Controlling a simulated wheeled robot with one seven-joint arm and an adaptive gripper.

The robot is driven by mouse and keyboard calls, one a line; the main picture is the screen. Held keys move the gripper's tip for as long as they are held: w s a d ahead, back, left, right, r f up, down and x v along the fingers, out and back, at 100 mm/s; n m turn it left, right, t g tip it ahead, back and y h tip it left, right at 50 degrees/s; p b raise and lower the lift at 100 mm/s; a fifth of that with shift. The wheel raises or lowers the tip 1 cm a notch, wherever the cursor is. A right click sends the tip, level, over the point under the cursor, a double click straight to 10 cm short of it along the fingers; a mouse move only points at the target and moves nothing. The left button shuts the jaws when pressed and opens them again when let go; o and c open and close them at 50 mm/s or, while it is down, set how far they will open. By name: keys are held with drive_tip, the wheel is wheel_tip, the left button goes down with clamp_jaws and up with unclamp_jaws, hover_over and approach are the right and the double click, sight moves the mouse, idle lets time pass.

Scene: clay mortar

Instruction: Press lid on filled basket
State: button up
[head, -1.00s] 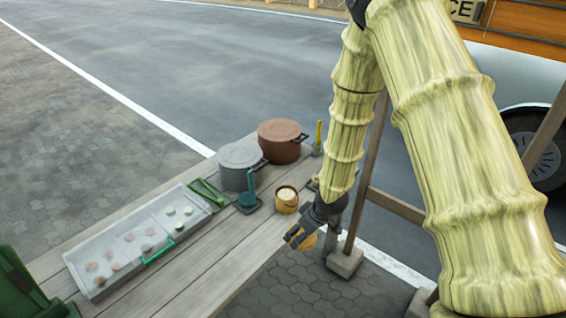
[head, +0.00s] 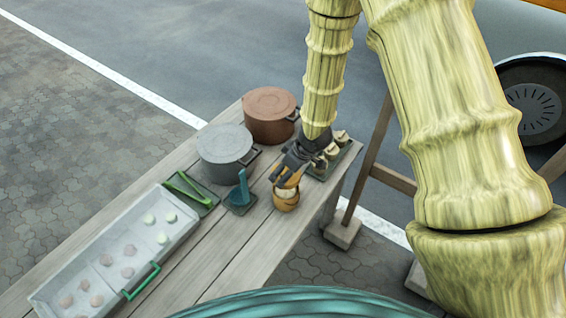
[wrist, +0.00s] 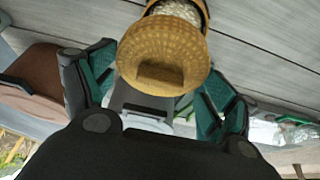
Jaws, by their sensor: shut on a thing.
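The basket (head: 286,204) is small, round and tan, and stands near the table's right edge with pale filling showing at its top. In the wrist view the basket (wrist: 196,8) is at the top edge, partly hidden behind the lid. The lid (wrist: 150,48) is round, woven and tan, with a bar handle. My gripper (head: 288,178) is shut on the lid and holds it tilted, just above the basket's mouth. The lid covers only part of the opening. Whether lid and rim touch is unclear. The green-padded fingers of my gripper (wrist: 158,78) flank the lid in the wrist view.
A grey pot (head: 225,148) and a brown pot (head: 269,115) stand behind. A blue tool on a stand (head: 241,195) is left of the basket. A tray with several small items (head: 331,160) is close right. A long divided tray (head: 110,255) lies at left.

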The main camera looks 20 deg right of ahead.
drive_tip(key=shift+s+a+f+b, duration=0.1)
drive_tip(key=shift+s+f+b, duration=0.05)
drive_tip(key=shift+s+b, duration=0.25)
drive_tip(key=shift+s+a+f+b, duration=0.1)
drive_tip(key=shift+s+b, duration=0.2)
drive_tip(key=shift+s, duration=0.2)
drive_tip(key=shift+s+f, duration=0.15)
drive_tip(key=shift+f, duration=0.05)
drive_tip(key=w+f+b, duration=0.2)
drive_tip(key=f, duration=0.1)
drive_tip(key=shift+f, duration=0.15)
drive_tip(key=shift+s+f+b, duration=0.35)
drive_tip(key=shift+s+f, duration=0.05)
drive_tip(key=shift+s, duration=0.05)
drive_tip(key=shift+w, duration=0.1)
drive_tip(key=shift+d+p, duration=0.1)
drive_tip(key=shift+p, duration=0.2)
drive_tip(key=shift+f, duration=0.4)
idle(1.4)
